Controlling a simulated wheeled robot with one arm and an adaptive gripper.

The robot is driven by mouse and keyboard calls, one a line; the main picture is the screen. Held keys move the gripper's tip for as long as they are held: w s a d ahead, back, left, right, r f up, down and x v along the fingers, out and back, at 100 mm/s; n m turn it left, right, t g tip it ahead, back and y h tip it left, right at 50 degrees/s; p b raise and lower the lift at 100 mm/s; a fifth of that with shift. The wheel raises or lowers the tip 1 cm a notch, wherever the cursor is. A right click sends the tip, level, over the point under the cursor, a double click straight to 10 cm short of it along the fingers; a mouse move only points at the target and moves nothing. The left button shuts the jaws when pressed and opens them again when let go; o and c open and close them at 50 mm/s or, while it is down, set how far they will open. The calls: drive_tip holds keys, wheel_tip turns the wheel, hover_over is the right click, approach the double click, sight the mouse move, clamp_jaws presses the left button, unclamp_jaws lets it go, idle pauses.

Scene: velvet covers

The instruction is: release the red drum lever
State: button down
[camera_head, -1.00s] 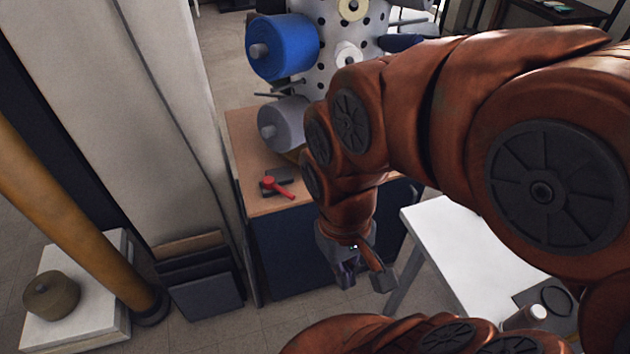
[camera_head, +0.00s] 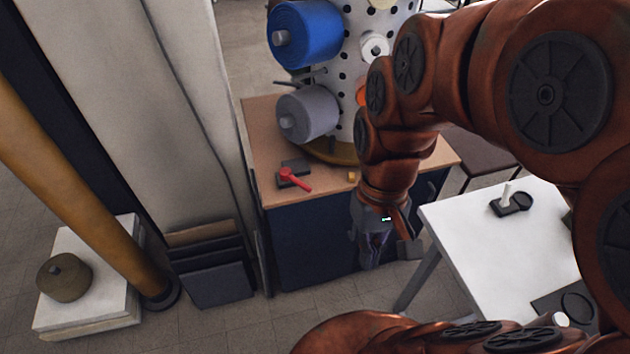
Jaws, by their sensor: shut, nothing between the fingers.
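The red drum lever (camera_head: 293,179) sits on a small dark base on the wooden top of the cabinet (camera_head: 262,132), at its front left. Its red arm points to the lower right. The white perforated drum (camera_head: 350,92) stands behind it, bearing a blue spool (camera_head: 307,36) and a grey spool (camera_head: 309,112). My gripper (camera_head: 388,254) hangs in front of the dark cabinet front, to the right of the lever and lower in the picture. It is shut and empty, apart from the lever. My arm hides part of the drum and the cabinet's right side.
A white table (camera_head: 480,245) with dark holders stands at the right. A pale panel (camera_head: 185,100) and a yellow post (camera_head: 75,185) stand at the left. Dark boards (camera_head: 213,280) lean by the cabinet.

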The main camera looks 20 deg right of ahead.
drive_tip(key=w+d+f+m+y+b, duration=0.1)
drive_tip(key=w+d+f+y+b, duration=0.3)
drive_tip(key=w, duration=0.9)
drive_tip(key=w+a+f+y+b, duration=0.15)
drive_tip(key=w+f+y, duration=0.45)
drive_tip(key=w, duration=0.7)
drive_tip(key=w+d+f+t+y+b, duration=0.1)
drive_tip(key=w+d+f+t+y, duration=0.1)
drive_tip(key=w+d+f, duration=0.3)
drive_tip(key=w+d+f+t+y+b, duration=0.2)
drive_tip(key=w+d+f+t+y, duration=0.1)
drive_tip(key=d+f, duration=0.8)
drive_tip(key=w+d+t, duration=0.1)
drive_tip(key=d, duration=0.3)
drive_tip(key=shift+w+f+y, duration=0.3)
drive_tip(key=shift+w+f, duration=0.1)
drive_tip(key=shift+f+b, duration=0.15)
drive_tip(key=shift+b, duration=0.3)
